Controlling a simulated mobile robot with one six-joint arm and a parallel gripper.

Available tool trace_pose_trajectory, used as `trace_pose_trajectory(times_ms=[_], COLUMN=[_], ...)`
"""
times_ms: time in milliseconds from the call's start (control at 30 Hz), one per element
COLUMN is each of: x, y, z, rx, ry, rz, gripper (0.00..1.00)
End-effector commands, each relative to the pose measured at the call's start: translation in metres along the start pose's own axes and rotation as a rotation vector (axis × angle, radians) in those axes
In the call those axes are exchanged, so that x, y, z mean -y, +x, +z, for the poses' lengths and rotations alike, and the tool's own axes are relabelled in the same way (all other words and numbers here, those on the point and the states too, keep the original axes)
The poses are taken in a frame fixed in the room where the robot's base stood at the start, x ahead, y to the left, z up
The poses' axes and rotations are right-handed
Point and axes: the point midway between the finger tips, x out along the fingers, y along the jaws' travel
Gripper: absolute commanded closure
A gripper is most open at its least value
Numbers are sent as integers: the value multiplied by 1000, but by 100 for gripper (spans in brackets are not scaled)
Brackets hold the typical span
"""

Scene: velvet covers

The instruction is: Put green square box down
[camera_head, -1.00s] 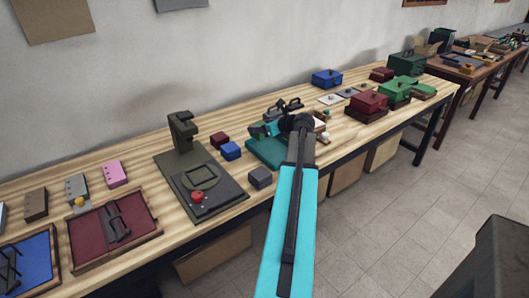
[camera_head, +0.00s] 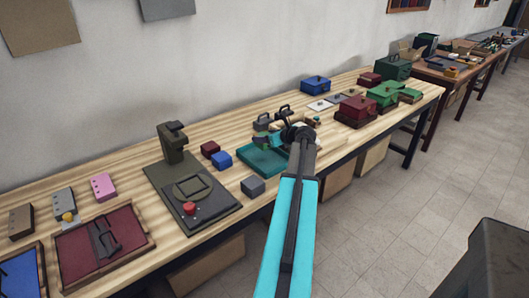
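My gripper (camera_head: 264,142) is at the end of my arm, low over the middle of the bench. It is small, dark and partly hidden by my arm's joint, so its fingers are not clear. A flat teal-green square piece (camera_head: 256,163) lies just below and left of it on the bench; I cannot tell whether they touch. A green box with a handle (camera_head: 383,94) stands farther right on the bench, behind a dark red box (camera_head: 357,107). I cannot make out a separate green box held in the gripper.
A dark press-like stand (camera_head: 190,190) with a red knob is left of the gripper. Small blue (camera_head: 221,160), dark red (camera_head: 209,149) and grey (camera_head: 253,187) blocks lie between. A blue box (camera_head: 315,85) stands at the back. Bare wood shows along the bench's rear.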

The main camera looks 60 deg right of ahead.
Motion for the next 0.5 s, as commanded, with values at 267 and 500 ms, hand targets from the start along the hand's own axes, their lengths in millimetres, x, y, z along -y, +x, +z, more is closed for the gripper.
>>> trace_pose_trajectory(times_ms=[267,500], x=[-1,-1], y=[14,17], z=[-28,-32], rx=[0,2], ry=[1,-1], rz=[2,2], gripper=[72,72])
